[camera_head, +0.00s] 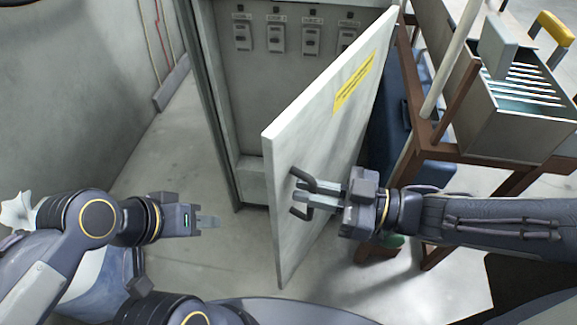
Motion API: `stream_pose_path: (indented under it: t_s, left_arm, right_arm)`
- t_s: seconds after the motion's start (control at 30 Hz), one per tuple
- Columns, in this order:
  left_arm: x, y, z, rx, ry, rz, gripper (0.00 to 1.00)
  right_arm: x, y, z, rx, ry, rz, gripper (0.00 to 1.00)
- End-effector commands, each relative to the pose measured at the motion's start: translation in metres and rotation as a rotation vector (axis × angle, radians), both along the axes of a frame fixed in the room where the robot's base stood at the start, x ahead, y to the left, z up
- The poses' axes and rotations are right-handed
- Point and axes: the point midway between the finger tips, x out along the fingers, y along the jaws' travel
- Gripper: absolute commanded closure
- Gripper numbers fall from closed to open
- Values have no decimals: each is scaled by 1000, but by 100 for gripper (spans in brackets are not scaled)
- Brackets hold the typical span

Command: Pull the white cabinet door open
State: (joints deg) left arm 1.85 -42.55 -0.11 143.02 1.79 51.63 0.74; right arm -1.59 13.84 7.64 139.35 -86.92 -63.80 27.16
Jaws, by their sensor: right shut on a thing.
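The white cabinet door (330,130) stands swung well out from the grey cabinet (260,90), and the cabinet's inside shows. The door carries a yellow label (354,84) near its top. A dark handle (300,176) is on the door's face near its free edge. My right gripper (312,193) is shut on this handle, its arm coming in from the right. My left gripper (209,221) is in front of the cabinet, left of the door and apart from it. Its fingers overlap in this view, so their opening cannot be told.
Several breaker switches (276,38) line the cabinet's inside. A brown frame (455,150) carrying a grey metal bin (520,110) stands right of the door, with a blue box (425,120) behind it. A grey wall (70,90) is at left. The floor (175,165) between wall and cabinet is clear.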

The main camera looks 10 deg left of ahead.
Motion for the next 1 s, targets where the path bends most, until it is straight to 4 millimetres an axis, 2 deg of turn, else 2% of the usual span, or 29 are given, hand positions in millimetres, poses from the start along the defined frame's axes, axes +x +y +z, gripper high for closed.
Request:
stream_pose_path:
  t_s: [0.03,0.23,0.7,0.73,1.0]
  left_arm:
    - [0,0,8,0,0,0,64]
    - [0,0,15,0,0,0,64]
    - [0,0,15,0,0,0,64]
    - [0,0,15,0,0,0,64]
    - [0,0,16,0,0,0,64]
  right_arm:
    - [0,-7,4,3,5,11,100]
    - [-4,-21,2,4,0,52,100]
    - [-5,-24,1,5,-4,63,100]
    - [-5,-24,1,5,-4,62,84]
    - [-5,-24,1,3,-4,63,83]
